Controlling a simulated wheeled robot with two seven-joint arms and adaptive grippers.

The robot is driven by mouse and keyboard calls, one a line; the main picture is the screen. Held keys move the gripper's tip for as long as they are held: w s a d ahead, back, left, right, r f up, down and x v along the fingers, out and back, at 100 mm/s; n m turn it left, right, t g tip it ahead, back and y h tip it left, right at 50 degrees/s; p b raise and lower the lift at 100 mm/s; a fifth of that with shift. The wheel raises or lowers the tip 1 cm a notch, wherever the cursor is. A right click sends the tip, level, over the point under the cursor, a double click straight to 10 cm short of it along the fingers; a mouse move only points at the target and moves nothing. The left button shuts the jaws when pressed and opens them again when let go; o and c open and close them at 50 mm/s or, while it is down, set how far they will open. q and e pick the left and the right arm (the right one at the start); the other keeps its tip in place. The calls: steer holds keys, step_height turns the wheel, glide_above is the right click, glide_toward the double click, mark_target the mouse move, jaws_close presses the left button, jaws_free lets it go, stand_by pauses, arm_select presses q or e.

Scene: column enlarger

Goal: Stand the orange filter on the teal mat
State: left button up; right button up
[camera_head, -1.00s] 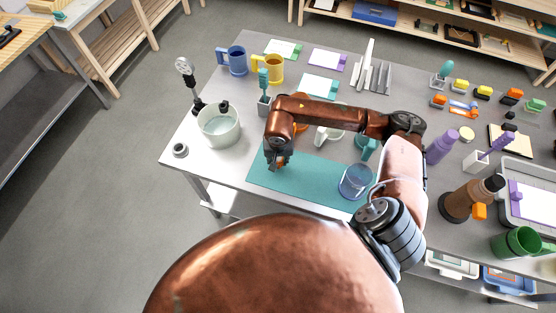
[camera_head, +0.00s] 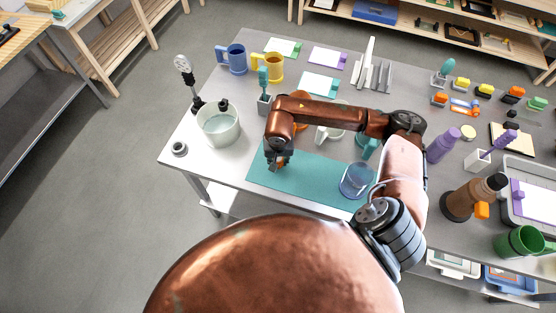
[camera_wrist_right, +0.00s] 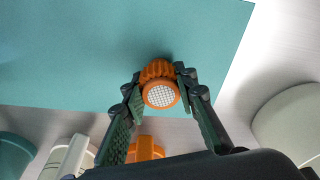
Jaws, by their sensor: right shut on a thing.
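The orange filter (camera_wrist_right: 160,88) is a ribbed orange piece with a pale mesh face, seen in the right wrist view between my right fingertips. My right gripper (camera_wrist_right: 160,92) is shut on it. In the head view my right gripper (camera_head: 278,162) is at the left part of the teal mat (camera_head: 310,182), with a bit of the orange filter (camera_head: 281,163) showing beside the fingers. The teal mat also fills much of the right wrist view (camera_wrist_right: 90,50). I cannot tell whether the filter touches the mat. My left gripper is not in view.
A clear blue-tinted jug (camera_head: 357,181) stands on the mat's right end. A pale pot (camera_head: 219,127) stands left of the mat. White and teal mugs (camera_head: 328,134) and an orange item are behind my arm. The mat's middle is clear.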

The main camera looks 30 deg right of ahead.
stand_by(0.3)
steer(key=o, duration=1.2)
steer(key=shift+o, duration=0.2)
steer(key=shift+f, duration=0.1)
steer(key=shift+s+a+r+p, duration=0.15)
steer(key=shift+r+p, duration=0.35)
steer(key=shift+r, duration=0.85)
steer(key=shift+s+r+p, duration=0.2)
steer(key=shift+r+p, duration=0.35)
steer(key=shift+r, duration=0.75)
steer(key=shift+s+a+r+p, duration=0.15)
steer(key=shift+r+p, duration=0.35)
steer(key=shift+r, duration=0.85)
step_height(320, 180, up, 12)
steer(key=s, duration=0.1)
steer(key=shift+s+a, duration=0.3)
steer(key=shift+a, duration=0.1)
